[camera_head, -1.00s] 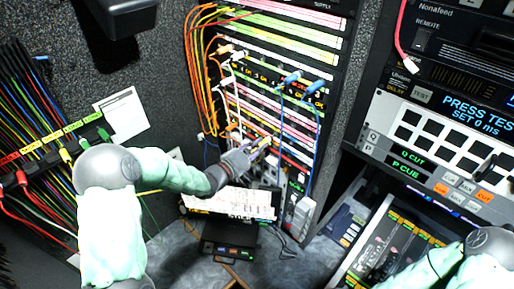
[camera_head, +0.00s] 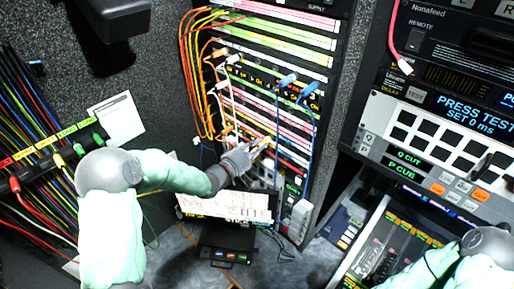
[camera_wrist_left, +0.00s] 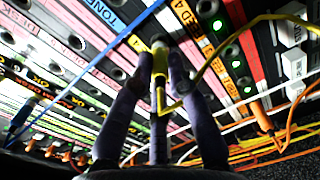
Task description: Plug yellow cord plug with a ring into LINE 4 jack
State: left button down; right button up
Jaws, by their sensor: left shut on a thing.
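My left gripper (camera_head: 262,146) is at the lower part of the patch panel. In the left wrist view its fingers (camera_wrist_left: 160,80) are closed around the yellow plug (camera_wrist_left: 159,64), whose front end points at the panel. I cannot tell whether its tip is inside a jack. The yellow cord (camera_wrist_left: 205,75) bends from the plug's rear and runs to the upper right. A ring on the plug is not clear. Orange-labelled jacks (camera_wrist_left: 228,72) are beside the fingers; the LINE 4 label is not readable. My right arm shows at lower right, but its gripper is out of view.
Blue plugs (camera_head: 288,80) and white plugs (camera_head: 219,54) stand in the upper rows, with cords hanging across the panel. Orange cords (camera_head: 187,75) loop along its left side. Papers (camera_head: 225,207) lie below the gripper. A control console (camera_head: 440,140) stands at the right.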

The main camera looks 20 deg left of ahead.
pick_arm(q)
jog(key=shift+w, duration=0.25)
jog(key=c, duration=1.1)
grip_release()
jog(key=shift+d, duration=0.1)
jog(key=shift+c, duration=0.2)
jog(key=v, duration=1.2)
jog(key=shift+r, duration=0.1)
